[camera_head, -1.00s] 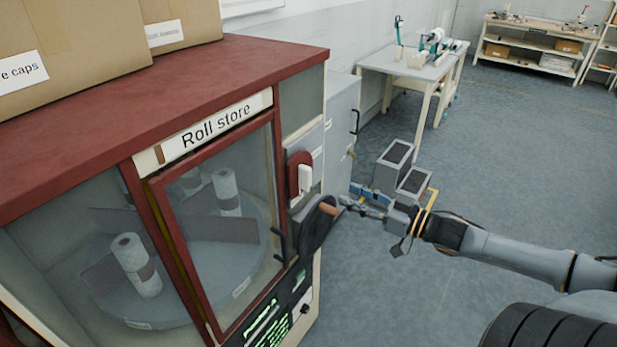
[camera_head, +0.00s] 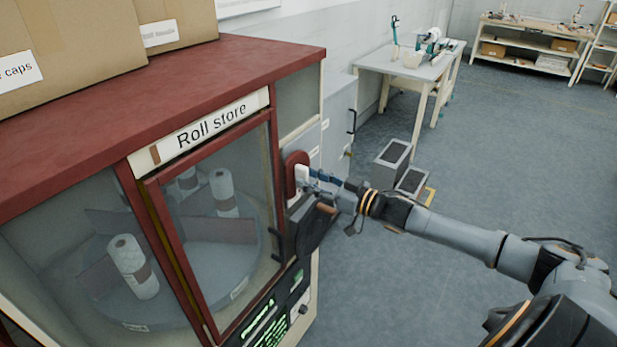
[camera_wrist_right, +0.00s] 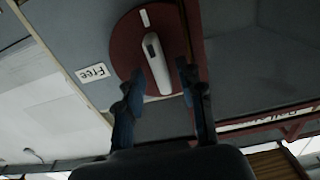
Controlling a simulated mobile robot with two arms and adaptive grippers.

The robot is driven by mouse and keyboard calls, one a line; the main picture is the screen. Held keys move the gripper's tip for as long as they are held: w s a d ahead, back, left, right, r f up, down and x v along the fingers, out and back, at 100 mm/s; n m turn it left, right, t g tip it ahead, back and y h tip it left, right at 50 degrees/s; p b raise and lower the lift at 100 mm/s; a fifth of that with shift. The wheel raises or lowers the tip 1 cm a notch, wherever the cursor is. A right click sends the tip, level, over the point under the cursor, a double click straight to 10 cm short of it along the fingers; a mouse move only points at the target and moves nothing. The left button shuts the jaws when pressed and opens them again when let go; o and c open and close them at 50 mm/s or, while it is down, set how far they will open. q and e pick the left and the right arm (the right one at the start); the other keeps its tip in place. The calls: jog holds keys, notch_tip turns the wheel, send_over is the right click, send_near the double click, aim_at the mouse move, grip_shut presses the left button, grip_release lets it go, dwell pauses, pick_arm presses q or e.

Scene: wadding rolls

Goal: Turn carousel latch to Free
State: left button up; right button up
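The carousel latch is a white lever (camera_wrist_right: 158,63) on a dark red rounded plate (camera_wrist_right: 125,50). In the head view the lever (camera_head: 301,175) sits on the cabinet's right side, above a dark crank disc. In the wrist view one lever end lies near a white mark on the plate. A "Free" label (camera_wrist_right: 93,72) is left of the plate, apart from the lever. My right gripper (camera_wrist_right: 159,78) is open, its blue fingers on either side of the lever's near end, with gaps visible. In the head view this gripper (camera_head: 316,181) partly hides the lever. My left gripper is out of view.
The roll store cabinet (camera_head: 150,107) has a glazed door (camera_head: 222,215) with rolls on a carousel behind it. The crank disc (camera_head: 314,230) with its wooden handle is just below my right gripper. Grey bins (camera_head: 393,163) stand on the floor behind my arm. Open floor lies right.

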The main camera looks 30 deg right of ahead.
jog(key=shift+w+a, duration=0.25)
jog(key=shift+w, duration=0.3)
grip_shut()
